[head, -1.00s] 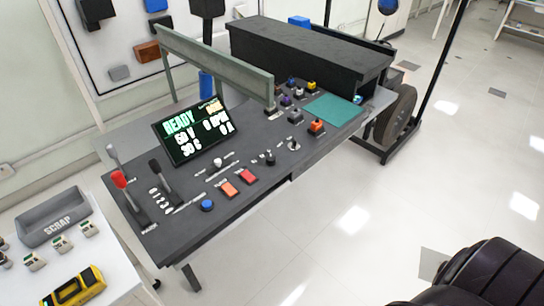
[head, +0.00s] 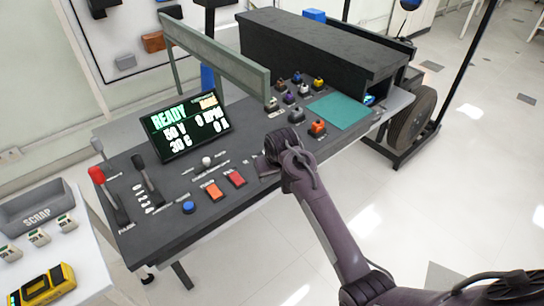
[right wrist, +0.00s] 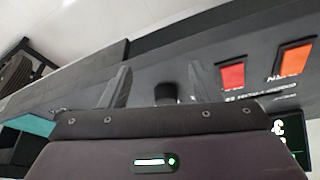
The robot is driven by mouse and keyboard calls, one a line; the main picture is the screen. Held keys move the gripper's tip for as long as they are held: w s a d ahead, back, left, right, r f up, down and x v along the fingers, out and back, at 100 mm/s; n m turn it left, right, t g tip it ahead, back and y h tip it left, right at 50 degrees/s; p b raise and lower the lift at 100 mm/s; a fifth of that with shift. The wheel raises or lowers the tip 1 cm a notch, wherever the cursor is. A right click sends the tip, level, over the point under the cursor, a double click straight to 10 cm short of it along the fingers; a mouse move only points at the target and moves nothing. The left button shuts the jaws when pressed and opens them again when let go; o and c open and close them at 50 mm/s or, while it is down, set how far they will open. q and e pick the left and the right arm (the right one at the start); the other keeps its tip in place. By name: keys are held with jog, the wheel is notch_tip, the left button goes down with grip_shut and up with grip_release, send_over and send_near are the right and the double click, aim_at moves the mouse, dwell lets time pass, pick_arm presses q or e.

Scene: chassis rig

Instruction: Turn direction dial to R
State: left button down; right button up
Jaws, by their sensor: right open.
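A small black knob (right wrist: 165,94), likely the direction dial, stands on the dark console panel in the right wrist view. It shows between the two fingers of my right gripper (right wrist: 158,78), which is open. I cannot tell whether the fingers touch it. In the head view my right gripper (head: 263,165) is low over the panel, right of the red button, and its arm hides the knob. The dial's pointer and its R mark cannot be read. My left gripper is not in view.
Beside the gripper are a red button (head: 235,179) and an orange button (head: 212,190). A screen (head: 187,126) reading READY stands behind them. Small coloured knobs and a teal pad (head: 340,111) lie to the right.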

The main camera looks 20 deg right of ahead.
jog(key=w+r, duration=0.6)
jog(key=shift+m, duration=0.3)
jog(key=x, duration=0.7)
jog(key=shift+a+f, duration=0.15)
jog(key=shift+f, duration=0.2)
jog(key=c, duration=1)
